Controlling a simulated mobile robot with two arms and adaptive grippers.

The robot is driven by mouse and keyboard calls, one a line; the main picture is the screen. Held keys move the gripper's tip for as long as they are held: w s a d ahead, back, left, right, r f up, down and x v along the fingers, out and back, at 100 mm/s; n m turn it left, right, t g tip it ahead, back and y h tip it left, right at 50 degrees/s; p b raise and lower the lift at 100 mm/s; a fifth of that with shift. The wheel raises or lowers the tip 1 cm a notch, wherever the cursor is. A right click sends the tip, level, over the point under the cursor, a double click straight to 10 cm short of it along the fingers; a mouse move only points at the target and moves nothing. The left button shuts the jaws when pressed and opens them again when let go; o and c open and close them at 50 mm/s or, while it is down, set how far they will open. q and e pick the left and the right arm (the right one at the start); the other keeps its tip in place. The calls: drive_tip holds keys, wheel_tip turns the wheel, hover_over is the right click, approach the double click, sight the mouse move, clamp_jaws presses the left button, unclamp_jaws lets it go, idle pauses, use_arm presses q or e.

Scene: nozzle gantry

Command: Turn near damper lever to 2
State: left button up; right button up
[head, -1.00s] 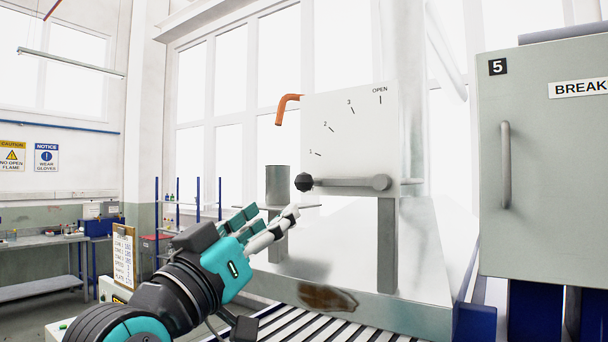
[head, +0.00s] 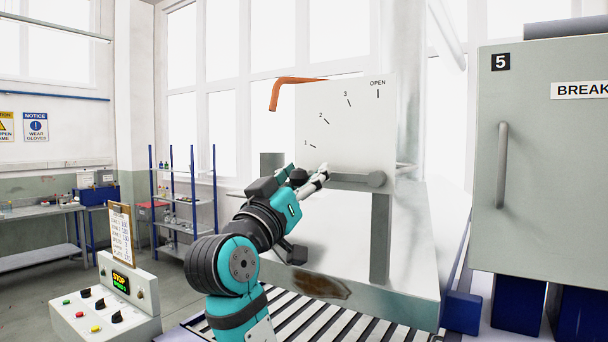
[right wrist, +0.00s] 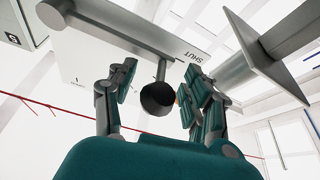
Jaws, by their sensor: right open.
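The near damper lever (head: 345,178) is a grey bar with a dark round knob (head: 298,176) at its left end. It lies horizontal, pointing left from its pivot, below the 1 mark of the white dial plate (head: 350,120). The plate reads 1, 2, 3 and OPEN in the head view; SHUT shows beside the lever in the right wrist view. My right gripper (head: 305,174) is at the knob, fingers spread. In the right wrist view the knob (right wrist: 158,98) sits between the open fingers, with gaps visible on both sides. My left gripper is out of view.
An orange bent bar (head: 290,84) sticks out left of the plate's top. A grey cabinet (head: 540,170) stands close on the right. A control box (head: 105,305) and a clipboard (head: 121,235) are at lower left. A slatted surface (head: 300,322) lies below.

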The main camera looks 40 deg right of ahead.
drive_tip(key=shift+c, duration=0.3)
clamp_jaws()
idle(0.3)
